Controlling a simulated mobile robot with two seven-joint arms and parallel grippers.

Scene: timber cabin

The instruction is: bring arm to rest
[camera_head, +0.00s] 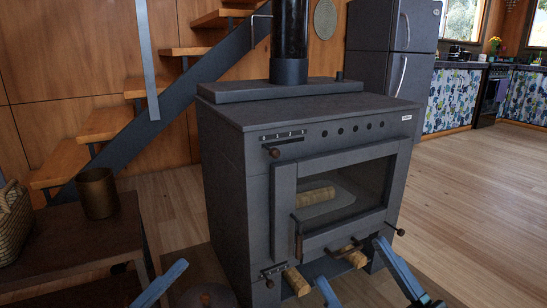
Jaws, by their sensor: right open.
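My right gripper (349,261) is at the bottom of the view, in front of the lower part of the stove. Its two blue fingers are spread apart, with nothing visible held between them. Of my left gripper (174,273), only one blue finger shows at the bottom edge, left of the stove. The rest of it is cut off, so its opening cannot be seen.
A dark stove (240,180) stands close ahead, with a log (315,194) behind its glass. Light wood pieces (297,282) show low at its front. A wooden table (75,235) at left bears a brown cup (97,193) and a basket (14,222). Floor at right is clear.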

